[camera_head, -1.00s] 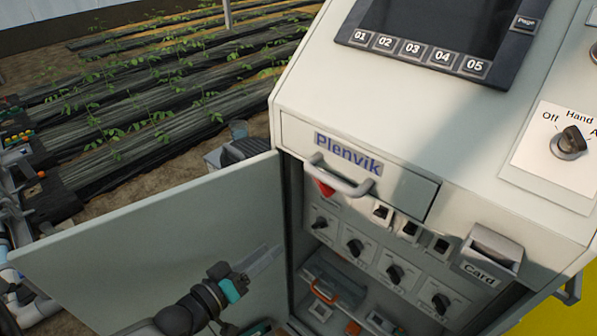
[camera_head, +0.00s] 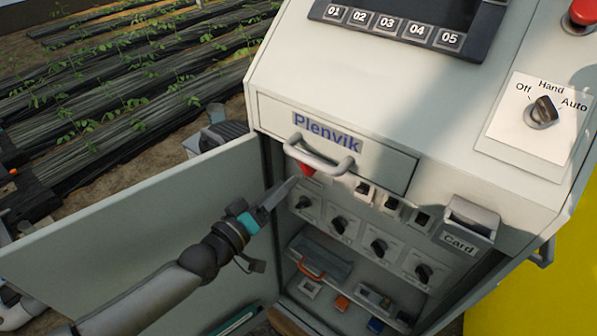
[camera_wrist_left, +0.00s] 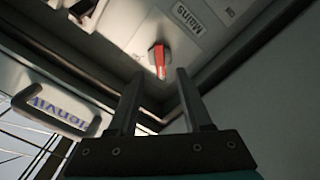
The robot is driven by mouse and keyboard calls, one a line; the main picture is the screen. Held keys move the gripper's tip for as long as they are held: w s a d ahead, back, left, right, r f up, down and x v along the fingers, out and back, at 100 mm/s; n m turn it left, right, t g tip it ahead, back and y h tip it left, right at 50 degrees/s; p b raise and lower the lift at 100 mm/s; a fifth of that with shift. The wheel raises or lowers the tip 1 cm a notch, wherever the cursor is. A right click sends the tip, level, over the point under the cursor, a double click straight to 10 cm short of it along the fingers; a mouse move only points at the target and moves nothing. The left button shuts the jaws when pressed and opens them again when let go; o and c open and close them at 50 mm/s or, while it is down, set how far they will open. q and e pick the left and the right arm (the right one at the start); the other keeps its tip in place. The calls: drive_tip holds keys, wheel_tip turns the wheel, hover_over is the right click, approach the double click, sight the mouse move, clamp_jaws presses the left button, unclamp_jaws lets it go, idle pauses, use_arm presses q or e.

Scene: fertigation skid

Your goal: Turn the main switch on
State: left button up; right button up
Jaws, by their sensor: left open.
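The main switch is a red handle on a plate marked "Mains" inside the open cabinet. In the left wrist view the red main switch (camera_wrist_left: 160,58) lies just beyond the gap between my fingertips. In the head view the red switch (camera_head: 307,170) shows only partly, below the drawer handle. My left gripper (camera_head: 291,186) is open and empty, at the cabinet opening with its fingers toward the switch. Its two fingers (camera_wrist_left: 158,75) stand apart in the wrist view, and contact with the switch cannot be told. My right gripper is not in view.
The cabinet door (camera_head: 130,220) stands open on the left, behind my left arm. The drawer handle (camera_head: 318,158) juts out just above the switch. Several black knobs (camera_head: 340,225) sit below, over a shelf with small items. An Off-Hand-Auto selector (camera_head: 541,112) is on the sloped top.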

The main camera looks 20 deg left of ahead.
sight(303, 168)
use_arm(q)
drive_tip(key=shift+b+x, duration=0.35)
drive_tip(key=shift+x, duration=2.75)
clamp_jaws()
